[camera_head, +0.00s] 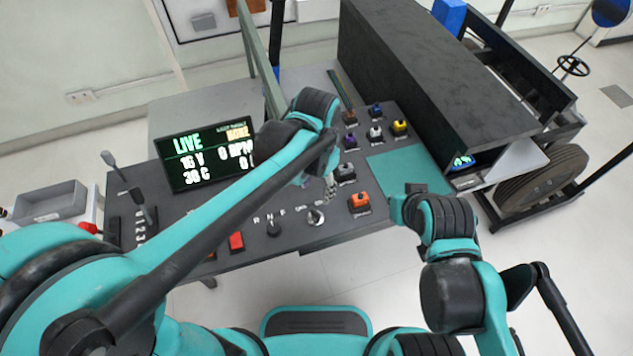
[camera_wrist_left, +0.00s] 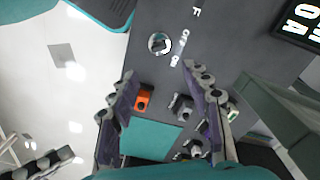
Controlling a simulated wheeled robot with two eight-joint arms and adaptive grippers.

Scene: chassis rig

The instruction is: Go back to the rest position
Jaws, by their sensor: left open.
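My left arm reaches across the control panel (camera_head: 190,225) from the left in the head view. My left gripper (camera_head: 330,186) points down over the panel, partly hidden by its own wrist, near the grey and orange buttons. In the left wrist view my left gripper (camera_wrist_left: 160,72) is open, its two fingers apart with nothing held between them. An orange button (camera_wrist_left: 143,97) and a grey button (camera_wrist_left: 181,106) show beyond and between the fingers. My right arm is bent at the panel's right edge in the head view. Its jaws cannot be made out there.
A lit screen (camera_head: 207,154) stands on the panel's back left. Levers (camera_head: 140,205), a red button (camera_head: 236,241) and a rotary knob (camera_head: 316,216) are on the panel. A dark chassis (camera_head: 430,75) with a wheel (camera_head: 540,182) stands at right. A grey bin (camera_head: 50,203) is at left.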

